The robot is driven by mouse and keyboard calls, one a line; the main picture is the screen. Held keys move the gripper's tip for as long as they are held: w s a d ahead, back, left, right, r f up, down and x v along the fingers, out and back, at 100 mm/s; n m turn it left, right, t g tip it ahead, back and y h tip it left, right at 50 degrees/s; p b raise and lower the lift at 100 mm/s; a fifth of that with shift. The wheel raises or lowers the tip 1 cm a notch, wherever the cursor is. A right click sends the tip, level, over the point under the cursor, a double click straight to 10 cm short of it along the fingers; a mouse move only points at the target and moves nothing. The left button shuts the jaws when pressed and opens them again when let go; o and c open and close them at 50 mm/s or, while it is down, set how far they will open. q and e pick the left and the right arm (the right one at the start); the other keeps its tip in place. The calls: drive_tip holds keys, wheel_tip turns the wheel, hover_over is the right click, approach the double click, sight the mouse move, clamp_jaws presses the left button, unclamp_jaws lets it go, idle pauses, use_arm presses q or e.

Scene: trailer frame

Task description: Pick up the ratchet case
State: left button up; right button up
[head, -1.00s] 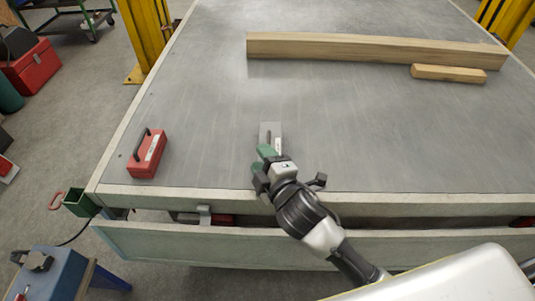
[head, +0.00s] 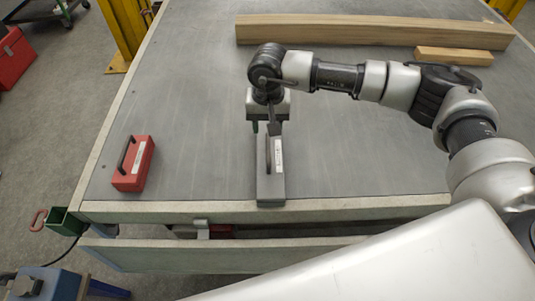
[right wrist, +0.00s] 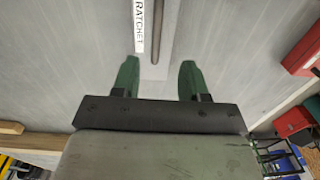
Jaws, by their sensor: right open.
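The ratchet case (head: 268,188) is a slim grey case with a dark handle and a white label. It lies on the trailer bed near the front edge. In the right wrist view its label reads RATCHET, and its grey body (right wrist: 156,70) shows between the fingers. My right gripper (head: 265,128) is open and points down at the far end of the case. Its two green fingertips (right wrist: 160,72) stand apart, one on each side of the case in that view. Whether they touch it I cannot tell. My left gripper is not in view.
A red case (head: 132,165) with a black handle lies to the left on the bed (head: 190,120). A long wooden beam (head: 380,30) and a short block (head: 454,56) lie at the back. The bed between the two cases is clear.

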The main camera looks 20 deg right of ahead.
hover_over(268, 147)
wheel_tip(268, 147, down, 5)
drive_tip(key=shift+s+r, duration=0.15)
drive_tip(key=shift+r, duration=0.05)
wheel_tip(268, 147, down, 5)
drive_tip(key=shift+r+p, duration=0.1)
drive_tip(key=shift+p, duration=0.8)
drive_tip(key=shift+f, duration=0.5)
clamp_jaws()
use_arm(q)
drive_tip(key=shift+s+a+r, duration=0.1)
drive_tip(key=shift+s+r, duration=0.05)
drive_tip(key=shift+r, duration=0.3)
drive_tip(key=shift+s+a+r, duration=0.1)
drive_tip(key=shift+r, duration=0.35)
use_arm(e)
drive_tip(key=shift+w+r, duration=0.15)
drive_tip(key=shift+w, duration=0.05)
